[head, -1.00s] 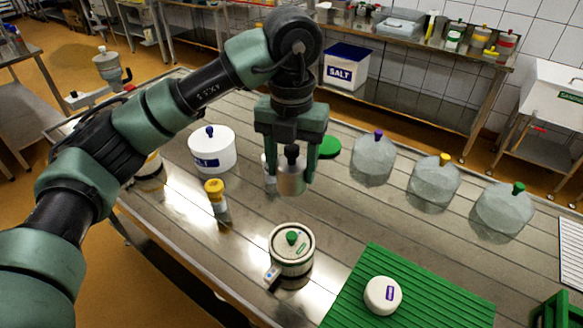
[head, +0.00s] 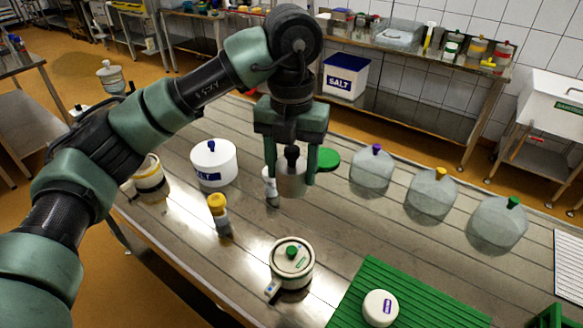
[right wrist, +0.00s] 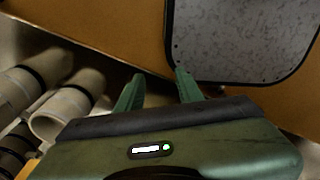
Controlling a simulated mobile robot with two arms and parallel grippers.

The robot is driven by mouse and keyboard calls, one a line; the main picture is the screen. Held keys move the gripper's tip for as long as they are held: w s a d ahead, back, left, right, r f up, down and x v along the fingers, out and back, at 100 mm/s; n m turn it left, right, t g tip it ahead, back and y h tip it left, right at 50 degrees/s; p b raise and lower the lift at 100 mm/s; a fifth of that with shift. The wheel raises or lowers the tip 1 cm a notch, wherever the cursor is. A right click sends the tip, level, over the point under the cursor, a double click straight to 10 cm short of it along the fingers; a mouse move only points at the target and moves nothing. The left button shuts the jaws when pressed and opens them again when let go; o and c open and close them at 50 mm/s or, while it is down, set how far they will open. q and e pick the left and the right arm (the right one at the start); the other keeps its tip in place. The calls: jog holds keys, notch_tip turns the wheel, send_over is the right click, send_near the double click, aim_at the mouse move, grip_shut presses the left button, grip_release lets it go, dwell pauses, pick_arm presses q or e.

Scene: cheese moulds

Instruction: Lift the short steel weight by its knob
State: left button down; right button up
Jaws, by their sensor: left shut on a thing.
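The short steel weight (head: 291,183) is a squat metal cylinder with a dark knob (head: 292,155) on top, seen in the head view. My left gripper (head: 291,172) points straight down over it, one finger on each side, and is shut on it. Whether the fingers press on the knob or the body is hard to tell. The weight hangs upright and appears clear of the table. My right gripper shows in the right wrist view (right wrist: 158,88), its two green fingers apart with nothing between them.

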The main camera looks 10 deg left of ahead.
aim_at(291, 149)
pick_arm(q)
jog(key=shift+r+p, duration=1.1)
jog(key=shift+r, duration=0.75)
jog(key=shift+f, duration=0.1)
